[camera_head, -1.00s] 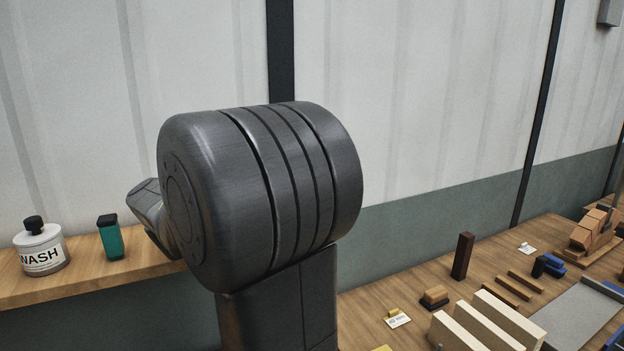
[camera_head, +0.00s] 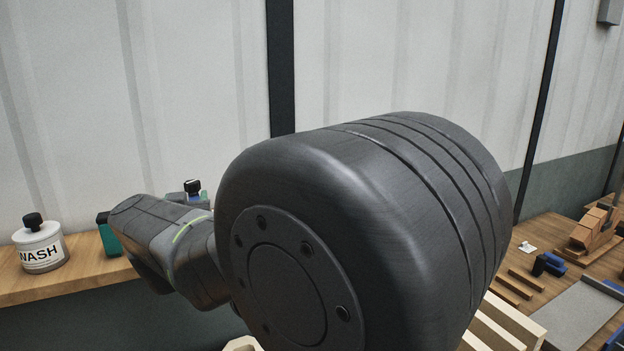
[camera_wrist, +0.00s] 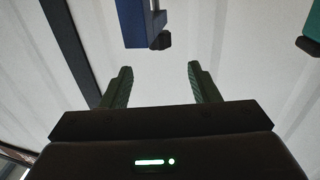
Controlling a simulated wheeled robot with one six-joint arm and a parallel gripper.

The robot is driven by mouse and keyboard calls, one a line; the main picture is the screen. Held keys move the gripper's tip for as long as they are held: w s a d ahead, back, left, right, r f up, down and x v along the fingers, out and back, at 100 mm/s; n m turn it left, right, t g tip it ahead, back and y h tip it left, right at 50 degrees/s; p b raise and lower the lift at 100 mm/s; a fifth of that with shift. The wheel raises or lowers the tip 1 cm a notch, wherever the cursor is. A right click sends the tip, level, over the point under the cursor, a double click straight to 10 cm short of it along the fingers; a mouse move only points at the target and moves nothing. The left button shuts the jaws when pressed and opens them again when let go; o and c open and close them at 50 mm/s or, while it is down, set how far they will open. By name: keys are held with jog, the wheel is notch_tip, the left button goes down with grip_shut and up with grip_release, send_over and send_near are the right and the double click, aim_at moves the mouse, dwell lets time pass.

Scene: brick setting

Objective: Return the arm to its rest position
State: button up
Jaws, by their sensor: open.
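My gripper (camera_wrist: 160,88) shows in the wrist view with its two green-black fingers apart and nothing between them. It faces the pale ribbed wall. Beyond the fingertips a blue object with a dark cap (camera_wrist: 138,22) hangs at the top of the picture, apart from the fingers. In the head view my arm's large dark joint fills the middle, and the fingers cannot be seen there.
A white WASH bottle (camera_head: 40,245) and a teal bottle (camera_head: 108,236), partly behind my arm, stand on the wooden shelf (camera_head: 50,283) at left. At right, a workbench (camera_head: 545,232) holds wooden pieces, blue-black items (camera_head: 548,265) and a grey sheet (camera_head: 572,318).

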send_near(195, 186)
jog(key=x, duration=1)
jog(key=shift+a+r, duration=0.15)
jog(key=shift+a, duration=0.25)
jog(key=shift+w+f+y+b, duration=0.15)
jog(key=shift+f+y+b, duration=0.15)
jog(key=shift+b, duration=0.2)
jog(key=shift+s+d+r+n+y+b, duration=0.2)
jog(key=shift+n+y+b, duration=0.4)
jog(key=shift+b, duration=0.3)
jog(key=n+g+y+b, duration=0.1)
jog(key=b, duration=0.1)
jog(key=shift+w+f+b, duration=0.15)
jog(key=shift+b, duration=0.15)
jog(key=shift+n+g+y+b, duration=0.3)
jog(key=shift+y+b, duration=0.5)
jog(key=shift+b, duration=0.05)
jog(key=n+g+y+b, duration=0.1)
jog(key=n+y+b, duration=0.1)
jog(key=b, duration=0.1)
jog(key=shift+d+g, duration=0.15)
jog(key=shift+g, duration=0.15)
